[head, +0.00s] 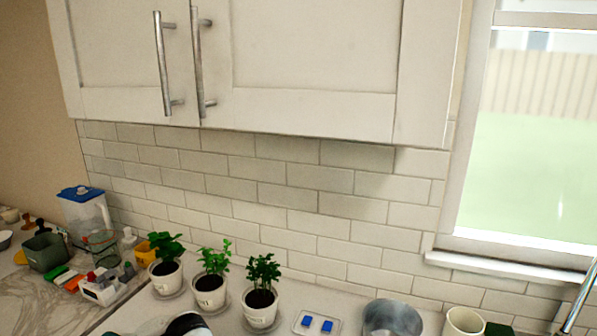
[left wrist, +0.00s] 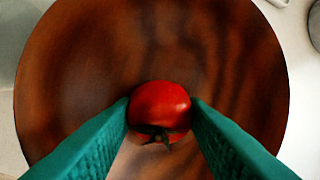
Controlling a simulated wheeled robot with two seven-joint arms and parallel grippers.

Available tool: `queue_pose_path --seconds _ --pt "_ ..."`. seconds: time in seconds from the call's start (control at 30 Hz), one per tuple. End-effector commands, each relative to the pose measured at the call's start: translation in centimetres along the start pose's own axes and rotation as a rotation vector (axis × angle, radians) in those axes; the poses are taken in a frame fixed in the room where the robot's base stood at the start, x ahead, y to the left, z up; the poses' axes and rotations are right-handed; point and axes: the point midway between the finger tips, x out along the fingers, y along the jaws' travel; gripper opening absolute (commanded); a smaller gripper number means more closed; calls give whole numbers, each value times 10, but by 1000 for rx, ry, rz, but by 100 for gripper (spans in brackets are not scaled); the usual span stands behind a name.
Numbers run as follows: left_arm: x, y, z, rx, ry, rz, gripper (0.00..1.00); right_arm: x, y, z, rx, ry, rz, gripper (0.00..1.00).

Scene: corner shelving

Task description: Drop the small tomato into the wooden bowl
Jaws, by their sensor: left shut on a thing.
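The small tomato (left wrist: 160,101) is red with a green stem end, in the middle of the left wrist view. My left gripper (left wrist: 160,106) has teal ribbed fingers, one on each side of the tomato, and is shut on it. The round brown wooden bowl (left wrist: 70,60) fills most of the left wrist view behind the tomato, which is over its inside. The height of the tomato above the bowl's bottom is hard to tell. Neither tomato nor bowl can be made out in the head view. My right gripper is not in view.
Three potted plants (head: 210,299) stand along the tiled wall. A blue-lidded pitcher (head: 84,212) stands left. White cabinets (head: 310,50) hang above.

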Motion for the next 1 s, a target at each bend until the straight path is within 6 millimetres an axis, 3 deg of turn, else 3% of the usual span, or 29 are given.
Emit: queue_pose_path --seconds 0.07,0.1,0.23,0.63,1.0 --pt "0 0 0 0 0 0 18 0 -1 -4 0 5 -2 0" --pt "0 0 0 0 0 0 46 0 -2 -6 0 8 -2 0" --pt "0 0 0 0 0 0 65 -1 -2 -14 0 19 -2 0" --pt "-10 0 1 1 -4 -1 65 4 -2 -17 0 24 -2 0" --pt "-83 0 1 2 -7 0 65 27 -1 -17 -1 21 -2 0"
